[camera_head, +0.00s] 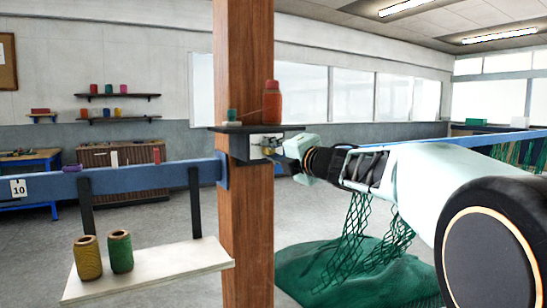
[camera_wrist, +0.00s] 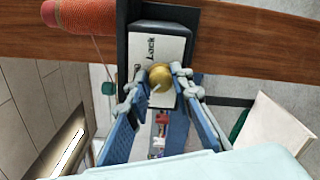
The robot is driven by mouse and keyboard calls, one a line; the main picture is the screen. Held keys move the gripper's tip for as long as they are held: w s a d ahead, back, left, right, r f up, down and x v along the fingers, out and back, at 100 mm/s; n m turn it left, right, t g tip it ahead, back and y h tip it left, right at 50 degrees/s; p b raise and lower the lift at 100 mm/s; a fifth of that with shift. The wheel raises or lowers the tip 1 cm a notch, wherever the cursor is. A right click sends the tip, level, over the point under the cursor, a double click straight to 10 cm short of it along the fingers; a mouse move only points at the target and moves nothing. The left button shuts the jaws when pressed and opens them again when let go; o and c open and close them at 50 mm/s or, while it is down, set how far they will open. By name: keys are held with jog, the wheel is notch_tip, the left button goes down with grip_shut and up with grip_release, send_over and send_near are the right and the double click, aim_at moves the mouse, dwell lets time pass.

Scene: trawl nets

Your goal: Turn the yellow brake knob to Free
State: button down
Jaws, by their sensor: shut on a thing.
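The yellow brake knob (camera_wrist: 160,75) is a small round brass-yellow knob on a white plate (camera_wrist: 158,45) in a dark housing. The word "Lock" is printed above it in the wrist view; I cannot read a "Free" mark, and part of the plate is hidden by a finger. My gripper (camera_wrist: 157,84) is shut on the knob, one finger on each side. A pale mark shows at the knob's lower left edge. In the head view, my gripper (camera_head: 281,152) reaches from the right to the white plate (camera_head: 262,141) on the wooden post, and the knob is mostly hidden.
A dark shelf (camera_head: 228,128) just above the plate holds a red twine spool (camera_head: 272,100) and a small green spool. The wooden post (camera_head: 248,230) carries a blue rail (camera_head: 140,178). A green net (camera_head: 350,275) lies on the floor below my arm.

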jog(key=shift+r+n+b, duration=0.1)
jog(key=shift+n+b, duration=0.25)
jog(key=shift+n, duration=0.45)
jog(key=c, duration=1.7)
grip_release()
jog(key=shift+c, duration=0.2)
jog(key=v, duration=0.7)
jog(key=shift+s, duration=0.25)
jog(key=shift+d, duration=0.1)
